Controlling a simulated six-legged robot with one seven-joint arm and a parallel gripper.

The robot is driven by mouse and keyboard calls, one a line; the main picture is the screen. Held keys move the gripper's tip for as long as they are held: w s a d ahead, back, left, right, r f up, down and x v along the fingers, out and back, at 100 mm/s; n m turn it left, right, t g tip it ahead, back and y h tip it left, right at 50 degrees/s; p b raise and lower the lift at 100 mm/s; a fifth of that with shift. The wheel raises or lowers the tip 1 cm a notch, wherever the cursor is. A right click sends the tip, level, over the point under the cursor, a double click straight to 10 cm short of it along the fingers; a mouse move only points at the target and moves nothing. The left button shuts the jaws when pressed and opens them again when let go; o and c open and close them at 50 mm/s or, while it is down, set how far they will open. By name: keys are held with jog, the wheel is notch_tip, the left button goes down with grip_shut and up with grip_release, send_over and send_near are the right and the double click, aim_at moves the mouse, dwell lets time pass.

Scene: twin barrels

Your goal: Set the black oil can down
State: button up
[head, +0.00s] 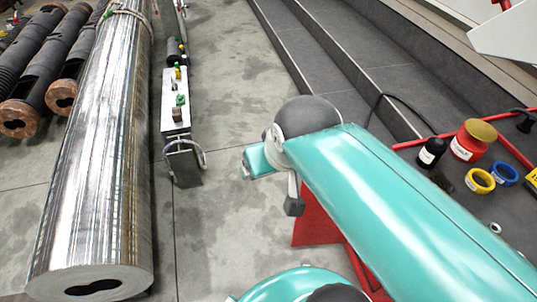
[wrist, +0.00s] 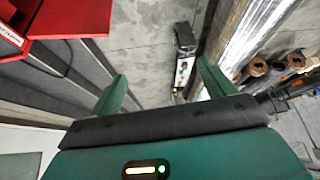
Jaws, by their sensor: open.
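A small black container with a white label (head: 432,152), which looks like the black oil can, stands upright on the dark, red-edged tray top (head: 462,205) at the right of the head view. My gripper (wrist: 163,88) is open in the wrist view, with its two green fingers spread apart. Only bare floor and distant equipment show between them. No black can is seen in the wrist view. In the head view my teal arm reaches left from the tray, and its end hangs over the floor, well apart from the can.
A red jar with a gold lid (head: 474,140) stands right of the can. Yellow (head: 480,181) and blue (head: 504,173) rings lie nearby. A large shiny metal cylinder (head: 105,130) fills the left, beside a narrow equipment unit (head: 181,130). Dark steps (head: 345,65) run behind. Grey floor is open between.

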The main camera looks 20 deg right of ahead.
jog(key=w+d+f+m+t+h, duration=0.25)
jog(key=w+d+f, duration=0.25)
jog(key=w+d, duration=0.6)
jog(key=w+d+f+m+t+h, duration=0.1)
jog(key=w+d+f+m+h, duration=0.15)
jog(key=d, duration=0.35)
jog(key=w+d+f+m+t+h, duration=0.1)
jog(key=w+d+f, duration=0.2)
jog(key=d, duration=0.4)
jog(key=m+g+h, duration=0.6)
jog(key=m+h, duration=0.3)
jog(key=h, duration=0.2)
send_near(434, 150)
notch_tip(434, 150, down, 4)
jog(key=x, duration=0.9)
jog(key=r+x, duration=0.1)
jog(key=x, duration=0.3)
jog(key=shift+w+d, duration=0.25)
jog(key=shift+w, duration=0.15)
jog(key=shift+r, duration=0.1)
jog(key=c, duration=1.4)
